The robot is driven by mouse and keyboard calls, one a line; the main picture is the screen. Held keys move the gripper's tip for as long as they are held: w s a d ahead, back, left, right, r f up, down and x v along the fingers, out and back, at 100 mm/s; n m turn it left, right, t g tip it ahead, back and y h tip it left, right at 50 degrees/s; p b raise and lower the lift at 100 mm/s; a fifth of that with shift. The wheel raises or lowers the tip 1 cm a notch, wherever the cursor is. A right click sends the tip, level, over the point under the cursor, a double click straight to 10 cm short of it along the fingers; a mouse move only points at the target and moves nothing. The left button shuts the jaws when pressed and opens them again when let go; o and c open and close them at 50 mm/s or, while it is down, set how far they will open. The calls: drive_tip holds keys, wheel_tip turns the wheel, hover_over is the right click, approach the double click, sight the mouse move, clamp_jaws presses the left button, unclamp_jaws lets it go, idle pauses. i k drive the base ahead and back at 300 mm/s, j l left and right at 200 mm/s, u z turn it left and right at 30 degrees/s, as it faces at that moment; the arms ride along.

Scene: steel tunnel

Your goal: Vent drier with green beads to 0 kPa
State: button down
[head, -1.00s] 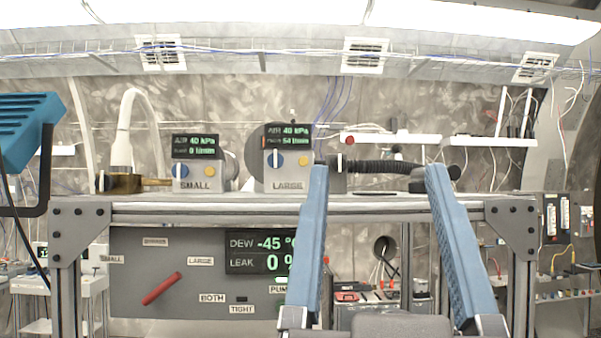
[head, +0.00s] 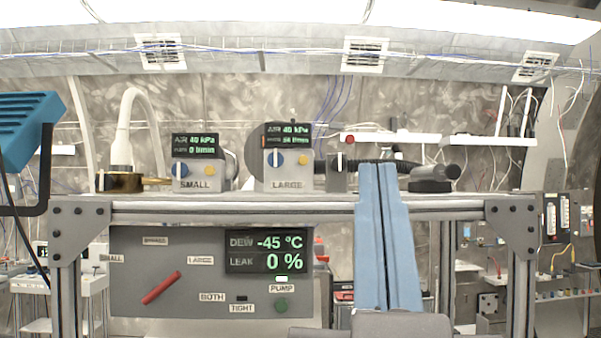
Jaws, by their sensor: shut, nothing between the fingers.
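Two grey drier control boxes stand on the steel shelf (head: 300,206). The box labelled SMALL (head: 196,185) has a display reading AIR 40 kPa and 0 l/min, with a blue knob and a yellow knob. The box labelled LARGE (head: 287,185) reads AIR 40 kPa and about 54 l/min, also with blue (head: 276,159) and yellow (head: 303,160) knobs. I see no green beads in this view. My gripper (head: 378,168) is shut and empty, its blue fingers together right of the LARGE box and in front of the shelf edge.
Below the shelf, a grey panel (head: 140,245) carries a red lever (head: 161,288), a display (head: 266,250) reading DEW -45 °C and LEAK 0 %, and a green PUMP button (head: 281,305). A black hose and a small valve block (head: 339,177) sit behind my fingertips.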

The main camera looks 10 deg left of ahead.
sight(209, 170)
drive_tip(key=i+j, duration=0.15)
drive_tip(key=j, duration=0.25)
drive_tip(key=i+j, duration=0.2)
drive_tip(key=j, duration=0.2)
drive_tip(key=i+j+z, duration=0.1)
drive_tip(key=j, duration=0.25)
drive_tip(key=i+j, duration=0.25)
drive_tip(key=j, duration=0.15)
drive_tip(key=i+j, duration=0.15)
drive_tip(key=j, duration=0.25)
